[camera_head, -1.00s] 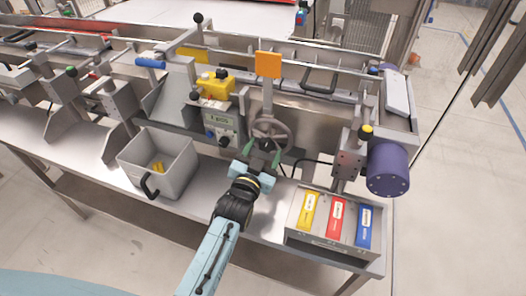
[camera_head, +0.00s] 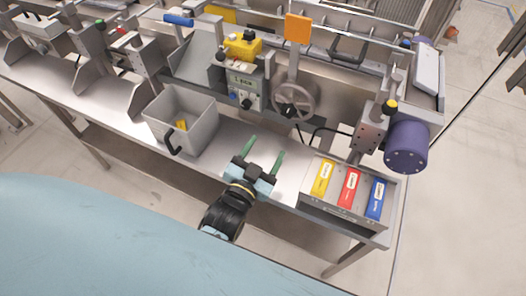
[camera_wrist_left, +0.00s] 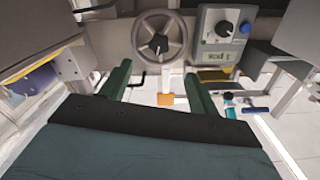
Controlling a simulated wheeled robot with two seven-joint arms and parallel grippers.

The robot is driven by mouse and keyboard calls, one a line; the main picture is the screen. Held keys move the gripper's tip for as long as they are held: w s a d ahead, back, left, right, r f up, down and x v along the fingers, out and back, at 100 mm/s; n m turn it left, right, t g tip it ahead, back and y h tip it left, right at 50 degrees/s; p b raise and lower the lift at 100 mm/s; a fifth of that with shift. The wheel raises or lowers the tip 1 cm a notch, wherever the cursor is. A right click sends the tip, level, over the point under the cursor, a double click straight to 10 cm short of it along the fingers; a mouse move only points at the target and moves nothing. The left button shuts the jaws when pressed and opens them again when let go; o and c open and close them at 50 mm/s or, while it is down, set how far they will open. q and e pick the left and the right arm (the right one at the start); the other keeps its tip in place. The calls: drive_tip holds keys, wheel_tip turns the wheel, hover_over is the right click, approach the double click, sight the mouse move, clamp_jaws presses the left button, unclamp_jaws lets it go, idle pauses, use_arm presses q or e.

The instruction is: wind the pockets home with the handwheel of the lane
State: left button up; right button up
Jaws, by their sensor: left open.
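The handwheel (camera_head: 293,101) is a grey spoked wheel on the front of the lane, below an orange plate (camera_head: 298,28). It also shows in the left wrist view (camera_wrist_left: 160,35), with a dark hub and a small dark crank-like part below it. My left gripper (camera_head: 263,150) has two green fingers spread apart with nothing between them. It is over the steel bench, in front of the handwheel and clear of it. In the left wrist view the fingers (camera_wrist_left: 158,88) point toward the wheel with a gap between. My right gripper does not show. I cannot make out the pockets.
A grey bin (camera_head: 182,122) with yellow pieces inside stands left of my gripper. A control box (camera_head: 242,88) with knobs is left of the wheel.

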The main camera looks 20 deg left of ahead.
use_arm(q)
drive_tip(key=shift+s, duration=0.4)
drive_tip(key=shift+a, duration=0.1)
